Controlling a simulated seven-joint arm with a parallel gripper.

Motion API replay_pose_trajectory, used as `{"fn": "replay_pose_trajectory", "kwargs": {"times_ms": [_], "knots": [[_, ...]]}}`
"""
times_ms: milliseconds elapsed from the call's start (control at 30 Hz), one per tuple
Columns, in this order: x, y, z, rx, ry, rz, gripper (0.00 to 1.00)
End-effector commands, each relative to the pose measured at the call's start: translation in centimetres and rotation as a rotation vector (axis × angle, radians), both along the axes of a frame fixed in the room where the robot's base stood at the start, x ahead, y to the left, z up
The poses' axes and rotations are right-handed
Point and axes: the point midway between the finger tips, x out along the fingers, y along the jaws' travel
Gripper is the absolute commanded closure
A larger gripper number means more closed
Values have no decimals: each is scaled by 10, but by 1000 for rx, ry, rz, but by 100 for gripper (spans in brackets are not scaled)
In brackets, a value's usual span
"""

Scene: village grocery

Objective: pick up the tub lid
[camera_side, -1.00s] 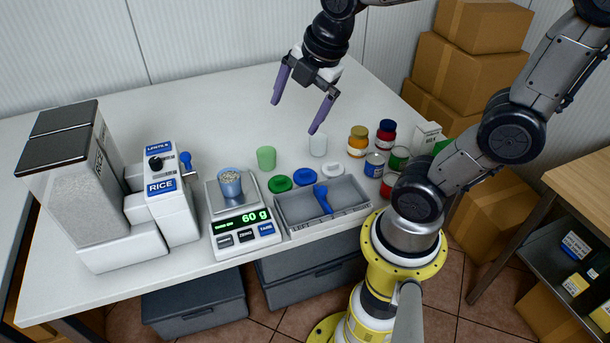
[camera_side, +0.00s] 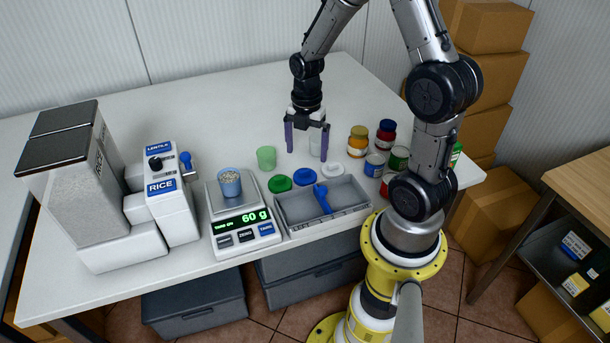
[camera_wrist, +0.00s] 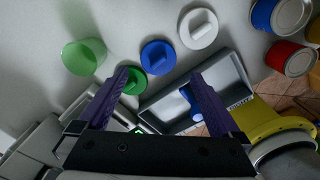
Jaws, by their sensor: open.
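Three round lids with raised grips lie flat on the table behind the grey tray: a green lid (camera_side: 279,184), a blue lid (camera_side: 304,177) and a white lid (camera_side: 332,169). In the wrist view they are the green lid (camera_wrist: 133,82), the blue lid (camera_wrist: 158,57) and the white lid (camera_wrist: 198,28). My gripper (camera_side: 307,154), with purple fingers, is open and empty, pointing down above the table behind the lids. A blue tub (camera_side: 230,183) with grains stands on the scale. A green tub (camera_side: 266,158) stands behind the lids. A pale tub (camera_side: 315,146) is partly hidden by a finger.
The grey tray (camera_side: 345,209) holds a blue scoop (camera_side: 322,198). The scale (camera_side: 246,233) reads 60 g. Jars and cans, including a yellow jar (camera_side: 357,142), crowd the right. Dispensers (camera_side: 170,198) stand at left. The table's back is clear.

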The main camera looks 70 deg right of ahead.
Motion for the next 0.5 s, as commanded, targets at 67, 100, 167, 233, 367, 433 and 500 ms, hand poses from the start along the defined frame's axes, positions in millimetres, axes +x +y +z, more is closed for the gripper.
{"fn": "replay_pose_trajectory", "kwargs": {"times_ms": [67,100,167,233,367,433,500], "knots": [[0,1,-11,2,3,0,0],[0,0,-14,1,1,0,0],[0,1,-18,1,1,0,0],[0,1,-21,0,1,0,0],[0,3,-35,2,3,1,0],[1,4,-45,2,4,1,0],[1,5,-56,2,4,1,0]]}}
